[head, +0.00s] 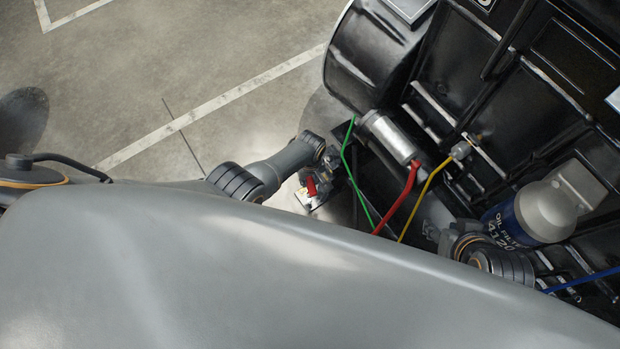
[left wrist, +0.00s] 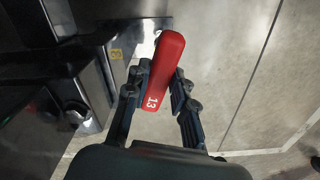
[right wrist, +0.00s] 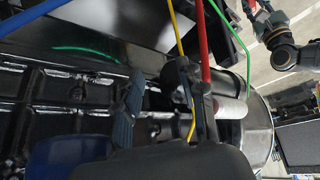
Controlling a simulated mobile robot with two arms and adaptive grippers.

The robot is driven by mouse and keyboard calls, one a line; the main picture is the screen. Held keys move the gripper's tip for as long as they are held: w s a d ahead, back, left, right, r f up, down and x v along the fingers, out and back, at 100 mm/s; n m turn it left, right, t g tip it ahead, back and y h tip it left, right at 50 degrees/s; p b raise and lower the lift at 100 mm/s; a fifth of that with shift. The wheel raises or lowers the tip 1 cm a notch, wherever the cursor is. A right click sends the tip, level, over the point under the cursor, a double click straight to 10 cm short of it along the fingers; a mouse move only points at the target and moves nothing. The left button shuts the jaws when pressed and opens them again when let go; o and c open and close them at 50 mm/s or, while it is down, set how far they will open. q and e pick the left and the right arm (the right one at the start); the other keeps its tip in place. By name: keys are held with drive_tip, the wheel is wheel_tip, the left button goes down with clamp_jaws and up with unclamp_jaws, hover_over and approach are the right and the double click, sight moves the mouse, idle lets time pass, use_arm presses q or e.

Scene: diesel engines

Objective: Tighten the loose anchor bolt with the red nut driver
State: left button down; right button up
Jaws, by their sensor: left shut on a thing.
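The red nut driver (left wrist: 166,68), its handle marked 13, is between the fingers of my left gripper (left wrist: 158,92), which is shut on it. In the head view the red driver (head: 311,186) is a small patch beside the lower left side of the engine. My left arm reaches there, and its fingers are hard to make out. My right gripper (right wrist: 165,105) is open beside the engine, with no object held between its fingers. I cannot pick out the loose anchor bolt for certain; the driver's tip is hidden.
The black engine (head: 540,110) fills the upper right. Green (head: 356,180), red (head: 398,205) and yellow (head: 424,195) lines hang between my arms. The yellow line passes close to my right gripper's finger. A blue oil filter (head: 501,222) is by my right arm.

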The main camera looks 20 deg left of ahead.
use_arm(q)
drive_tip(key=shift+r+p, duration=0.45)
drive_tip(key=shift+r, duration=0.1)
drive_tip(key=shift+r+p, duration=1.15)
use_arm(e)
drive_tip(key=s+g, duration=0.1)
drive_tip(key=s, duration=0.1)
drive_tip(key=s+d+f+g, duration=0.1)
drive_tip(key=shift+s+d+g+h, duration=0.1)
drive_tip(key=shift+s+g+h, duration=0.2)
drive_tip(key=shift+s, duration=0.1)
use_arm(q)
drive_tip(key=shift+s+f, duration=0.1)
use_arm(e)
drive_tip(key=shift+s, duration=0.1)
